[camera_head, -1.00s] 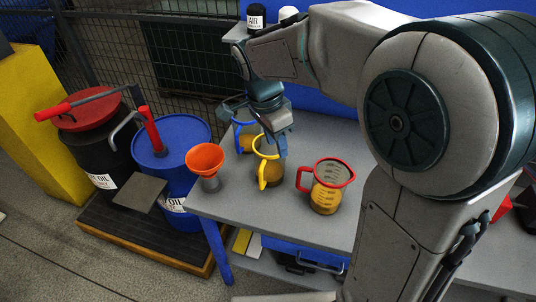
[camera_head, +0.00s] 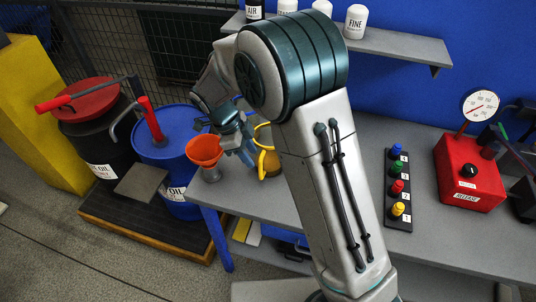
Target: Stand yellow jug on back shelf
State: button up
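The yellow jug (camera_head: 270,164) stands on the grey workbench (camera_head: 235,199), with amber contents showing low in it. Its right side is hidden behind my arm. My gripper (camera_head: 245,157) is just left of the jug, close to its yellow handle and pointing down. Whether the fingers touch the handle, or are open or shut, I cannot tell. The back shelf (camera_head: 400,45) is a grey board on the blue wall, above and behind the bench.
White containers, including one labelled FINE (camera_head: 355,22), stand on the shelf; its right end is bare. An orange funnel (camera_head: 204,150) is close left of my gripper. A button strip (camera_head: 398,190) and a red gauge box (camera_head: 470,172) stand on the right of the bench.

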aim_at(267, 157)
jog(key=p+x, duration=0.1)
jog(key=x, duration=0.5)
jog(key=shift+d+f, duration=0.1)
jog(key=shift+f, duration=0.15)
grip_shut()
